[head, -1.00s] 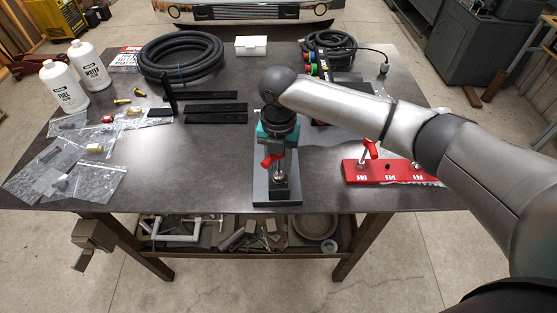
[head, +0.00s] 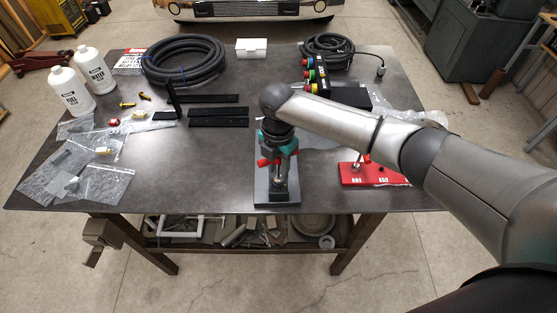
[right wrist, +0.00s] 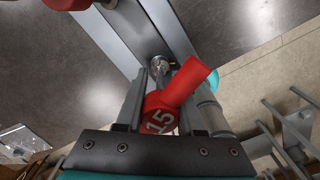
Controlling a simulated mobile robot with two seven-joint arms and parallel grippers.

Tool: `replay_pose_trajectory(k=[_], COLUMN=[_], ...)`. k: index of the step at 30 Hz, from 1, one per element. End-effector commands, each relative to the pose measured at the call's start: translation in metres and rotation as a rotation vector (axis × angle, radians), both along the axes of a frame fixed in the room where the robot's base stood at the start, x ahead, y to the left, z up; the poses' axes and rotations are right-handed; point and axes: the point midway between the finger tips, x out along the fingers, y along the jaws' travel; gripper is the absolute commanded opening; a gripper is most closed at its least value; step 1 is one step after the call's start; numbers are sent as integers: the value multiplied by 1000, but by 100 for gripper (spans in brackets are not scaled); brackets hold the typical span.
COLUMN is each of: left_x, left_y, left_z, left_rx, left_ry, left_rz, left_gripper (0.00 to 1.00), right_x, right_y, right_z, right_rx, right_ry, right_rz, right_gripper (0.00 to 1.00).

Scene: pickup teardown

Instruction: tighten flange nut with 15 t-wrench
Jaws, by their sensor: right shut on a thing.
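My right gripper (head: 278,172) is over a dark grey fixture (head: 262,192) at the table's front edge. It is shut on the red T-handle of a wrench (head: 264,162), and the handle sticks out past the fingers. In the right wrist view the handle (right wrist: 190,82) shows a white "15" between the fingers. Below it, a shiny metal part (right wrist: 158,64) shows on the fixture. The fingers and handle hide most of the shaft, so I cannot tell how the socket sits on the flange nut. My left gripper is not in view.
A red tool rack (head: 372,176) holding another T-wrench stands right of the fixture. Black bars (head: 218,112), a hose coil (head: 183,60), white bottles (head: 68,92) and plastic bags (head: 105,182) lie to the left and back.

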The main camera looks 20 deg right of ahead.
Motion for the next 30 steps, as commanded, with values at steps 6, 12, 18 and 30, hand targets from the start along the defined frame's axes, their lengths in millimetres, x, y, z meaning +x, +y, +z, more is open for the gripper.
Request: replay_pose_trajectory(k=[6,12,18,30], left_x=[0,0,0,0], left_y=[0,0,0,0], left_z=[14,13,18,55], left_rx=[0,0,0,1], left_ry=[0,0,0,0], left_rz=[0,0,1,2], left_gripper=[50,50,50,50], right_x=[-4,-4,-4,-5], right_y=[1,1,1,2], right_z=[-4,-6,-5,-4], right_rx=[-1,-1,0,0], right_ry=[8,8,10,10], right_rz=[-138,-150,-181,-626], right_gripper=[0,0,0,0])
